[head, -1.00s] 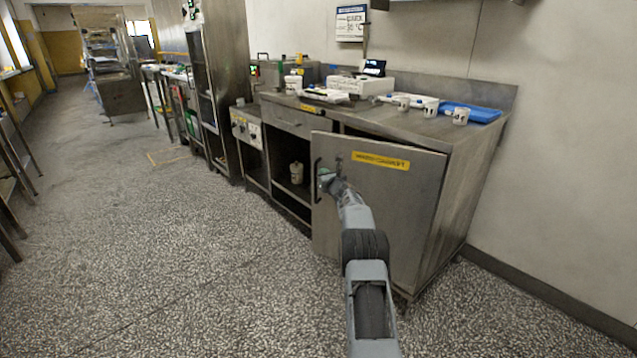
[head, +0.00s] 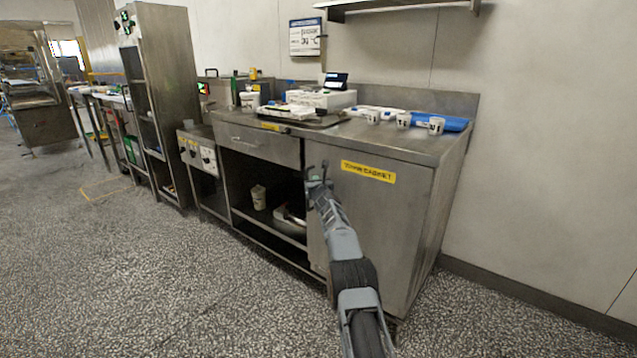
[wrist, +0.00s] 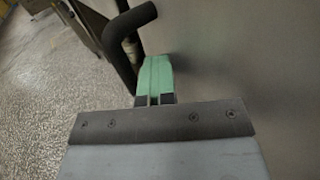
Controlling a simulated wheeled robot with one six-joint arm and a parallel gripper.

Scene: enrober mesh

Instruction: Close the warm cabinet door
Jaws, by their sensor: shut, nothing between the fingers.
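The warm cabinet door (head: 378,225) is a grey steel panel with a yellow label (head: 368,171). In the head view it lies in line with the cabinet front, under the counter edge; I cannot tell whether a small gap is left. My gripper (head: 318,178) is at the door's upper left edge and hides most of the handle there. In the wrist view the green fingertips (wrist: 154,76) are together and empty, close to the grey door surface (wrist: 235,60). The black bar handle (wrist: 122,42) is just left of them, not between them. Contact with the door cannot be told.
Cups, boxes and a blue tray (head: 455,124) stand on the counter (head: 400,143). The speckled floor (head: 150,280) in front is clear.

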